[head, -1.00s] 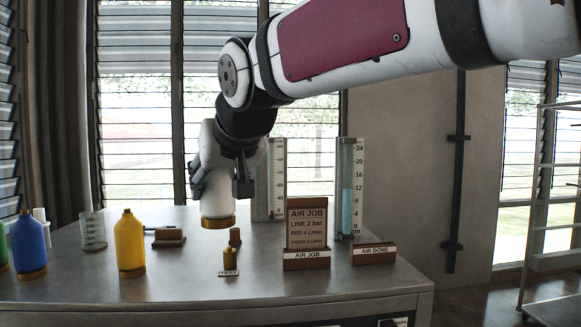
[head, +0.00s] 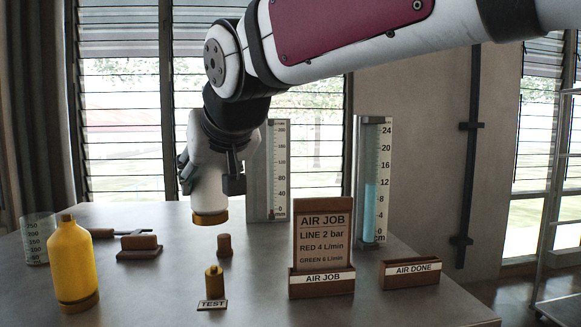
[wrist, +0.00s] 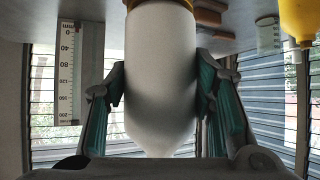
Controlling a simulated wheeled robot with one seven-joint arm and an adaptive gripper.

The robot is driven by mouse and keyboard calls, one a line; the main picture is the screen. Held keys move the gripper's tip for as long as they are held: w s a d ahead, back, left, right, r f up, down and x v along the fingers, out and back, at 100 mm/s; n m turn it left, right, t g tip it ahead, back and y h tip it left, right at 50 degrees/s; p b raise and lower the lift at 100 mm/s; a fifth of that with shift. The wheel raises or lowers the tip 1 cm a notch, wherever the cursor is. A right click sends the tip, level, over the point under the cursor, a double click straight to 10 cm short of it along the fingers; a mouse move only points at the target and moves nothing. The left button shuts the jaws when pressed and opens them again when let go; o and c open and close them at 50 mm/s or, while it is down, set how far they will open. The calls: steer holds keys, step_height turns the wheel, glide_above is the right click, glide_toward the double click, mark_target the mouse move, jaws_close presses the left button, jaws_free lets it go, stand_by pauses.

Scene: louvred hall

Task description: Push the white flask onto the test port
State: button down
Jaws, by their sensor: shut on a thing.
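The white flask (head: 209,188) is in my gripper (head: 211,178), held above the table with its yellow-brown collar end pointing down. In the wrist view the white flask (wrist: 160,75) sits between the two teal-padded fingers of my gripper (wrist: 161,95), which touch its sides. The test port (head: 214,283) is a short yellow-brown stub on the table behind a small "TEST" label. It is below and nearer the front than the flask; the two are apart.
A yellow flask (head: 73,262) stands at left, by a clear beaker (head: 38,240). A small brown stub (head: 224,244) stands behind the port. The AIR JOB card holder (head: 321,283) and AIR DONE holder (head: 411,275) are at right. Scaled columns (head: 372,190) stand behind.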

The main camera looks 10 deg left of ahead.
mark_target(215, 221)
step_height(215, 221, down, 4)
steer(key=shift+w+f+b, duration=0.1)
steer(key=shift+b, duration=1.1)
steer(key=shift+f+b, duration=0.3)
steer(key=shift+f, duration=0.25)
steer(key=shift+s+d+f, duration=0.1)
steer(key=shift+s+f, duration=0.05)
steer(key=shift+s, duration=0.1)
steer(key=shift+f, duration=0.1)
steer(key=shift+f+b, duration=1.2)
steer(key=shift+f, duration=0.2)
steer(key=c, duration=0.6)
jaws_free()
steer(key=shift+c, duration=0.2)
